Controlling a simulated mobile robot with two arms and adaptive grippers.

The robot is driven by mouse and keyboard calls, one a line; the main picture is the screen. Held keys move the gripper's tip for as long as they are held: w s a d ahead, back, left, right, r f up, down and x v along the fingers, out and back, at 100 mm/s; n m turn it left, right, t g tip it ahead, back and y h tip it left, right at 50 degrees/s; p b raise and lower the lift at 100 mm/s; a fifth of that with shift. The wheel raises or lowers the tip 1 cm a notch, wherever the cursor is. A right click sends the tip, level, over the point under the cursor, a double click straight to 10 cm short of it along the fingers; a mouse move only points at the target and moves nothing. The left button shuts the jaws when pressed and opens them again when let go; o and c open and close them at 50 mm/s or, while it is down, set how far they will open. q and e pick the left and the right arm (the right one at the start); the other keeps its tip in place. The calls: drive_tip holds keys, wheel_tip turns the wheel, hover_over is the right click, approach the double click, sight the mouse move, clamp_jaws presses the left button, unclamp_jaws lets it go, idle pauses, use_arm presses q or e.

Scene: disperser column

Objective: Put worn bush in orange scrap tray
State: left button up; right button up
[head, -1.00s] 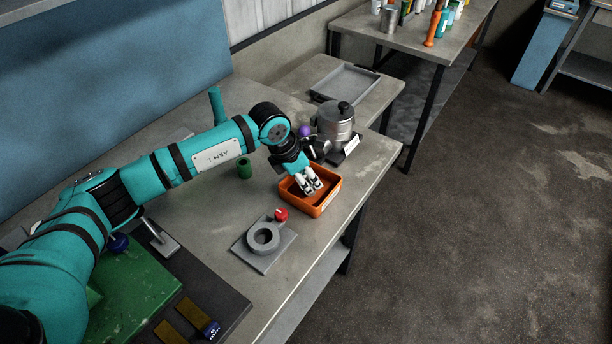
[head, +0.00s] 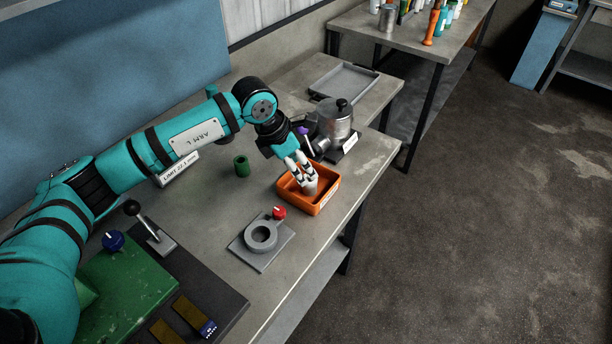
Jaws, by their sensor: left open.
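The orange scrap tray (head: 325,199) sits near the right edge of the grey bench. My left gripper (head: 309,190) points down into the tray, its open fingers inside the rim outline. My right gripper is out of view.
A lever (head: 149,228) and green plate (head: 125,285) are at front left. Bare bench lies around the cylinder.

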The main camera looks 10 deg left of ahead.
use_arm(q)
drive_tip(key=b+v, duration=0.1)
drive_tip(key=v, duration=0.5)
drive_tip(key=shift+r, duration=0.4)
drive_tip(key=shift+s+a+f, duration=0.1)
drive_tip(key=shift+s, duration=0.05)
